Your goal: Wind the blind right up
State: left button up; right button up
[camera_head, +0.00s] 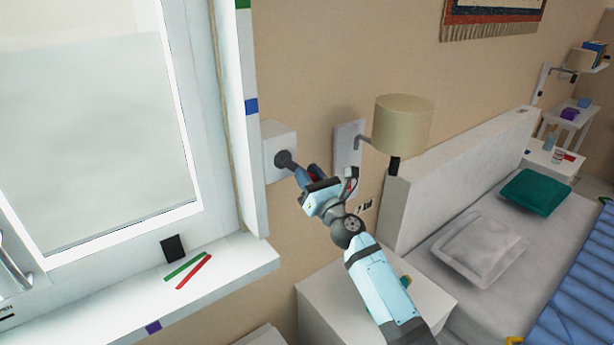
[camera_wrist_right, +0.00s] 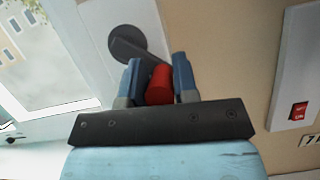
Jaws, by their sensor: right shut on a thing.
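A white winder box (camera_head: 272,140) is on the wall just right of the window. Its dark grey round hub (camera_head: 284,158) carries a crank arm, clearer in the wrist view (camera_wrist_right: 135,52), with a red knob (camera_wrist_right: 160,84) at its end. My right gripper (camera_head: 305,178) is shut on the red knob, a blue finger on each side of it in the wrist view (camera_wrist_right: 156,80). The knob lies to the lower right of the hub. The window pane (camera_head: 90,120) looks pale and hazy; I cannot make out the blind's lower edge. My left gripper is not in view.
A lamp with a beige shade (camera_head: 402,122) stands out from the wall close to my right arm. A white bedside cabinet (camera_head: 340,290) is below. The window sill (camera_head: 225,280) holds a black card and two thin strips, green and red. A bed (camera_head: 470,240) fills the right.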

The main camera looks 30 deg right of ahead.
jog(key=shift+d+r+n+y+b, duration=0.2)
jog(key=shift+n+y, duration=0.25)
jog(key=shift+n, duration=0.3)
jog(key=shift+d+r+n+y+b, duration=0.15)
jog(key=shift+n+y, duration=0.25)
jog(key=shift+n, duration=0.4)
jog(key=shift+d+r+n+y+b, duration=0.1)
jog(key=shift+d+r+n+y, duration=0.15)
jog(key=shift+n+y, duration=0.35)
